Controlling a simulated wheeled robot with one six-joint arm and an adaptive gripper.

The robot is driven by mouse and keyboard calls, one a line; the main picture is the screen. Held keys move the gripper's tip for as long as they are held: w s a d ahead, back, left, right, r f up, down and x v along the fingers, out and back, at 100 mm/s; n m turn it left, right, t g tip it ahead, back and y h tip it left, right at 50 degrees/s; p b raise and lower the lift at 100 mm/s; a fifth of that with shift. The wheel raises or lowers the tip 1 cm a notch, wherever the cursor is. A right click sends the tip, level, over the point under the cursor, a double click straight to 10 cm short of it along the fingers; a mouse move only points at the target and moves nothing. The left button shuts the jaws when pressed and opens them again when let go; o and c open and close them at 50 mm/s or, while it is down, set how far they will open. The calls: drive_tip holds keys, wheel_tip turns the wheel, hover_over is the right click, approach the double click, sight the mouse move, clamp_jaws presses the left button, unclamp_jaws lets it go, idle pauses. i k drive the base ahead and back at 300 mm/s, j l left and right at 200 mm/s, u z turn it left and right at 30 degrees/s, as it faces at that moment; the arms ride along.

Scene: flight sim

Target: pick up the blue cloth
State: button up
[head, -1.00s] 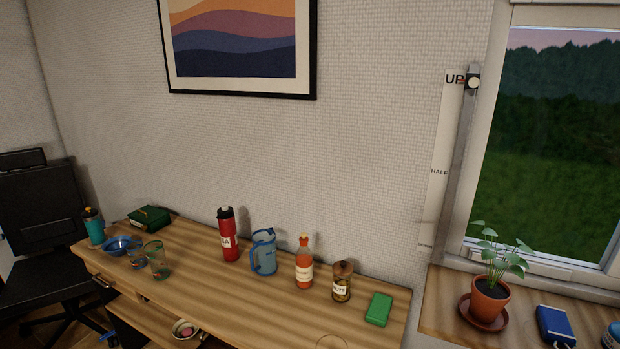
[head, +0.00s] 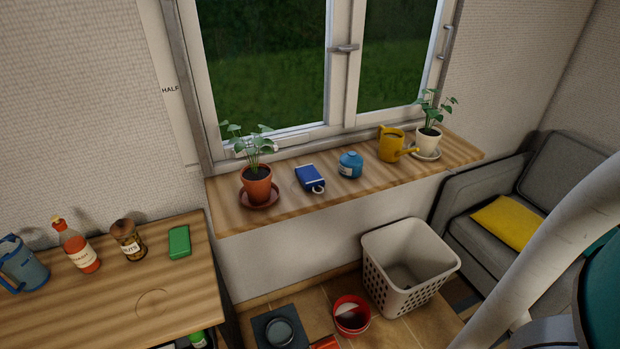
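A small dark blue folded item (head: 310,178) with a pale loop at its front corner lies on the wooden windowsill (head: 232,219), between a potted plant and a blue round jar. It may be the blue cloth, but its material is hard to tell at this size. No other cloth-like blue thing shows. Part of my arm crosses the lower right of the head view. My gripper is not in view.
The terracotta plant pot (head: 257,186) stands left of the blue item, the blue jar (head: 350,164) right of it. A yellow watering can (head: 393,145) is farther right. Below are a white perforated basket (head: 392,291) and a red bucket (head: 351,314). A wooden table (head: 90,315) is left.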

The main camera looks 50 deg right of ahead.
sight(311, 180)
drive_tip(key=z, duration=1.25)
